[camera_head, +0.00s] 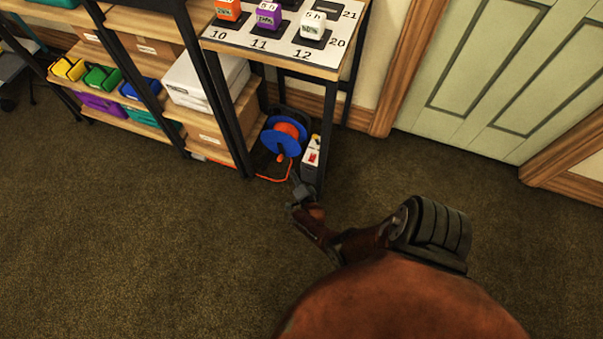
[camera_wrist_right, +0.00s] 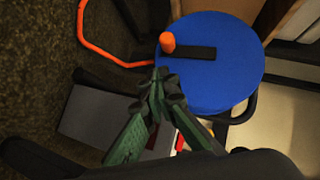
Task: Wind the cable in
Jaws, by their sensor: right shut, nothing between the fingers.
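A cable reel with blue side discs (camera_head: 282,138) and orange cable wound on it stands on the floor under the end table. In the right wrist view its blue disc (camera_wrist_right: 225,65) shows a black crank arm with an orange knob (camera_wrist_right: 168,42). A loose length of orange cable (camera_wrist_right: 92,42) runs along the carpet beside the reel; part of it shows in the head view (camera_head: 272,179). My right gripper (camera_head: 297,180) is shut and empty, just in front of the reel. In the wrist view its fingertips (camera_wrist_right: 158,80) appear just below the crank knob. My left gripper is not in view.
A grey box (camera_head: 311,158) with red and yellow items stands right of the reel, close to a black table leg. A shelf with a cardboard box (camera_head: 208,133) is on the left. Numbered cubes stand on the tabletop (camera_head: 335,62) above. Open carpet (camera_head: 130,240) lies in front.

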